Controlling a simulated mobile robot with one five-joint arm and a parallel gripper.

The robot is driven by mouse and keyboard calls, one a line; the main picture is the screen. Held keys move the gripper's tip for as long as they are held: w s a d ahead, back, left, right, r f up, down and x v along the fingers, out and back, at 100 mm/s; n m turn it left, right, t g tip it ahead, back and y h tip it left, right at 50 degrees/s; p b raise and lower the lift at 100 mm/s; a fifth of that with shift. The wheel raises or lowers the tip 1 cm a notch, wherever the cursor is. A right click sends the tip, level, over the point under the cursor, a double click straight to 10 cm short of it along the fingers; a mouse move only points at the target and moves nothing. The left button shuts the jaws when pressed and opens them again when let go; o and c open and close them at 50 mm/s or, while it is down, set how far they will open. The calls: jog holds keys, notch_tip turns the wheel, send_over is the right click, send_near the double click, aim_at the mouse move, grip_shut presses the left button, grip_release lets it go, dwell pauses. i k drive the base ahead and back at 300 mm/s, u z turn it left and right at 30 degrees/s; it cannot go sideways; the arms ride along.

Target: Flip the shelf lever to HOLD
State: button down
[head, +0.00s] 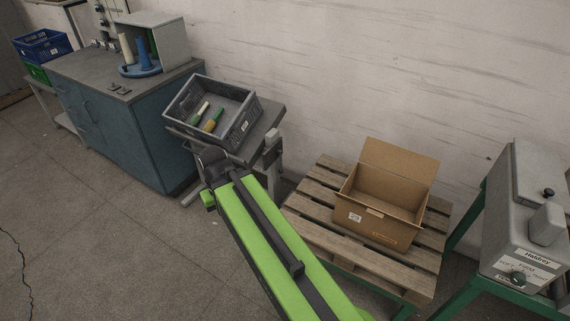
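I cannot make out a lever marked HOLD in the head view. A label reading "Haldrey" and a smaller sign with unclear print sit on that front. My green arm reaches from the bottom middle up to the left, its dark far joint in front of the grey crate. The fingers of my gripper do not show.
A grey crate (246,131) with several bobbins stands on a small table. An open cardboard box (376,221) rests on a wooden pallet (318,183). A blue cabinet (140,139) carries a blue round stand (140,70).

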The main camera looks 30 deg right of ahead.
aim_at(281, 162)
jog(key=i, duration=0.9)
